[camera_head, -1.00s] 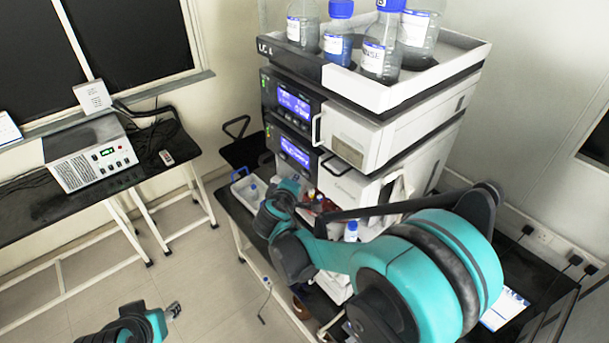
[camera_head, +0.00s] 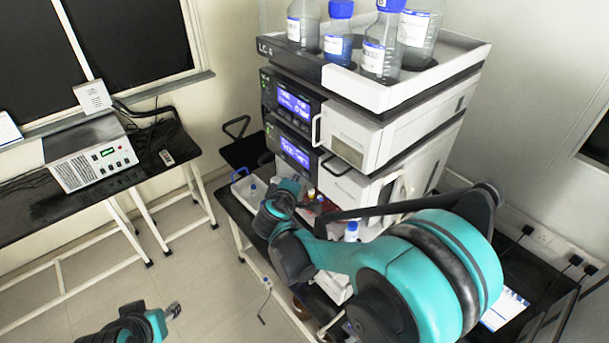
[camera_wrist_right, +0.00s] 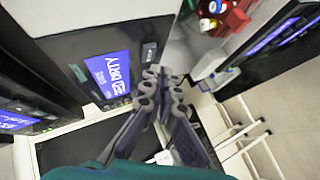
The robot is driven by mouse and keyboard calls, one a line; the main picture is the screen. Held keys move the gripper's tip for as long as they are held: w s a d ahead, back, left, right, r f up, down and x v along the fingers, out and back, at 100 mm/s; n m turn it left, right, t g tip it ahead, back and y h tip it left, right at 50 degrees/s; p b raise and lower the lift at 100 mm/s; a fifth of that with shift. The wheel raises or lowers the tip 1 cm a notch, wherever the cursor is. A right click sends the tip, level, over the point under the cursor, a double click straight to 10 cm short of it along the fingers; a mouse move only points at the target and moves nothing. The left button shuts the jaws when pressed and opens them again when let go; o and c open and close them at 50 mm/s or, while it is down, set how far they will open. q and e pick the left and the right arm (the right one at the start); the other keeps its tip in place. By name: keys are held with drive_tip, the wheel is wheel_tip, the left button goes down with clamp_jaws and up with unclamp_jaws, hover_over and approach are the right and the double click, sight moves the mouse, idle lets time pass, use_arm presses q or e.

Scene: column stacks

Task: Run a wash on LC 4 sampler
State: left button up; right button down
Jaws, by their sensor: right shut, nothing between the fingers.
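The stack labelled LC (camera_head: 272,48) stands right of centre in the head view; its digit is too small to read surely. It has an upper blue display (camera_head: 294,102) and a lower blue display (camera_head: 295,153). My right arm reaches across its lower front, and links hide the right gripper there. In the right wrist view my right gripper (camera_wrist_right: 164,88) is shut and empty, its fingertips beside a lit blue display (camera_wrist_right: 108,75) with rotated text. Whether it touches the panel I cannot tell. My left gripper (camera_head: 173,311) is low at the left, away from the stack, its jaws unclear.
Capped bottles (camera_head: 338,35) stand in the white top tray (camera_head: 405,95). A grey instrument box (camera_head: 92,155) sits on the left bench (camera_head: 40,205). A white tray (camera_head: 240,188) and a blue-capped bottle (camera_head: 351,231) are by the stack's foot.

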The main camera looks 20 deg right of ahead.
drive_tip(key=shift+d, duration=0.15)
drive_tip(key=shift+w+d, duration=0.15)
drive_tip(key=shift+d, duration=0.1)
drive_tip(key=shift+w+d+b, duration=0.15)
drive_tip(key=shift+d+b, duration=0.15)
drive_tip(key=shift+d, duration=0.1)
idle(0.8)
drive_tip(key=shift+a, duration=0.15)
drive_tip(key=shift+s+a, duration=0.35)
drive_tip(key=shift+a, duration=0.3)
drive_tip(key=shift+s+a+b, duration=0.15)
drive_tip(key=shift+s+a, duration=0.1)
drive_tip(key=shift+a, duration=0.55)
drive_tip(key=shift+s+a+b, duration=0.1)
drive_tip(key=shift+s+a, duration=0.2)
drive_tip(key=shift+a, duration=0.45)
drive_tip(key=shift+s+a+b, duration=0.15)
drive_tip(key=shift+s+a, duration=0.1)
drive_tip(key=shift+a, duration=0.55)
